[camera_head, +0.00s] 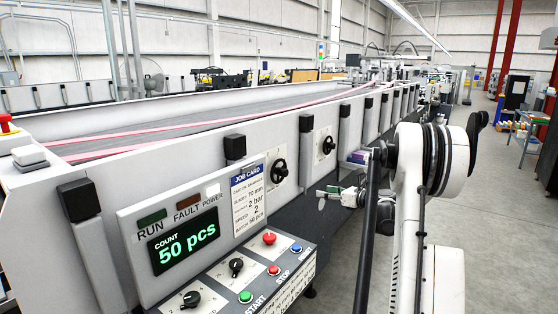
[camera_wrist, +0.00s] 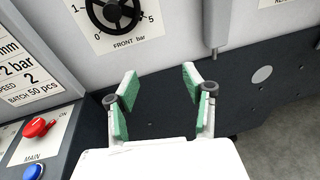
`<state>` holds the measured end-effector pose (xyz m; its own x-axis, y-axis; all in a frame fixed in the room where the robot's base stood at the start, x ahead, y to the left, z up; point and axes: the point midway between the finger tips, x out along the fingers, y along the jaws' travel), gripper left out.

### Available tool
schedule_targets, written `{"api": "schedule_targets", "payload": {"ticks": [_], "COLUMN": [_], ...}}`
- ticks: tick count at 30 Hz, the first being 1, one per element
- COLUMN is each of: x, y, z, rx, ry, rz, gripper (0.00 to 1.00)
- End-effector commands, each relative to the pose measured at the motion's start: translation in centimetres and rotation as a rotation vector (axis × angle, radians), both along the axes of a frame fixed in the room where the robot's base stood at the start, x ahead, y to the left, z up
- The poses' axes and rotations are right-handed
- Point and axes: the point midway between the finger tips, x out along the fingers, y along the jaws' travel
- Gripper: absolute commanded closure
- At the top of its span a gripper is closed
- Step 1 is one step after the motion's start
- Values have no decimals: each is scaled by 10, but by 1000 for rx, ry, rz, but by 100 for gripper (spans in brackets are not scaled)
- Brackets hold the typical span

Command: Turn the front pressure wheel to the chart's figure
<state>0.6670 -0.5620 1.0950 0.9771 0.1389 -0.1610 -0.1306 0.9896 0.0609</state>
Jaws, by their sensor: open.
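The front pressure wheel (camera_wrist: 114,14) is a black spoked handwheel on a white dial plate marked "FRONT bar", with 0, 1 and 5 legible. Its top is cut off in the wrist view. In the head view, a black wheel (camera_head: 278,170) beside the job card appears to be the same one. The job card (camera_head: 248,199) reads 2 bar; its edge also shows in the wrist view (camera_wrist: 18,75). My gripper (camera_wrist: 160,78) is open and empty, with green-padded fingers below the wheel, apart from it. In the head view my gripper (camera_head: 328,194) is small, right of the wheel.
A second wheel (camera_head: 326,145) sits farther along the machine wall. The control panel (camera_head: 240,275) with knobs and buttons juts out below the display (camera_head: 185,240). A red MAIN knob (camera_wrist: 39,127) is left of my gripper. Clear floor (camera_head: 500,230) lies right.

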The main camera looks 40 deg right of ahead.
Motion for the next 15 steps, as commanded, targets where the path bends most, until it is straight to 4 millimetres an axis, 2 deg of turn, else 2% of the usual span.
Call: {"api": "schedule_targets", "payload": {"ticks": [1,6,11,15], "x": [-1,-6,-5,8], "y": [9,30,37,42], "z": [21,51,57,57], "rx": [26,80,94,94], "ry": [-35,-121,-147,-146], "rz": [32,108,132,134], "gripper": [54,54,54,54]}}
